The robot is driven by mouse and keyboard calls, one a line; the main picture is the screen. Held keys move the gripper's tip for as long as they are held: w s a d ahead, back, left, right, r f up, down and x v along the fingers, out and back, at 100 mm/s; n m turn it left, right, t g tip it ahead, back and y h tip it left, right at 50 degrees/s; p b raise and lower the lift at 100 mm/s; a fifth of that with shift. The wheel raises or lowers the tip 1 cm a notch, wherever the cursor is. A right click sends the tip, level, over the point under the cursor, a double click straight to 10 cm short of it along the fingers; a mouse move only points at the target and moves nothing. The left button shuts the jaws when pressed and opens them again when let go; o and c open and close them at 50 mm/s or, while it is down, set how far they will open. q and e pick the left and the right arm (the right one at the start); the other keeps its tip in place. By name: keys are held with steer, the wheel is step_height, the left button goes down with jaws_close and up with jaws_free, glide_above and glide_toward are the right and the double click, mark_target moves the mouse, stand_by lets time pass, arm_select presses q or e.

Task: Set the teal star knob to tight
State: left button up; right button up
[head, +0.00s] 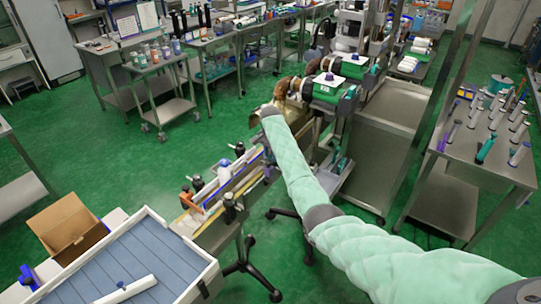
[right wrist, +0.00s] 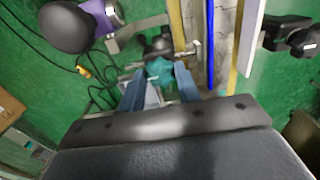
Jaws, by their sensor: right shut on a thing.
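The teal star knob (right wrist: 159,69) shows in the right wrist view, at the tips of my right gripper (right wrist: 160,75). The two blue-grey fingers stand on either side of the knob and are shut on it. A dark mount sits just behind the knob. Parts of the knob are hidden by the fingers, and I cannot read any setting on it. In the head view my right arm reaches to the machine line in the middle, and the knob cannot be made out there. My left gripper is not in view.
In the right wrist view, a black round knob (right wrist: 68,27) is at upper left and a black clamp knob (right wrist: 303,42) at right. A blue strip (right wrist: 210,50) and yellow rails run beside the gripper. In the head view a grey-blue tray (head: 150,255) stands at lower left.

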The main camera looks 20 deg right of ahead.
steer(key=shift+r, duration=0.15)
steer(key=o, duration=1)
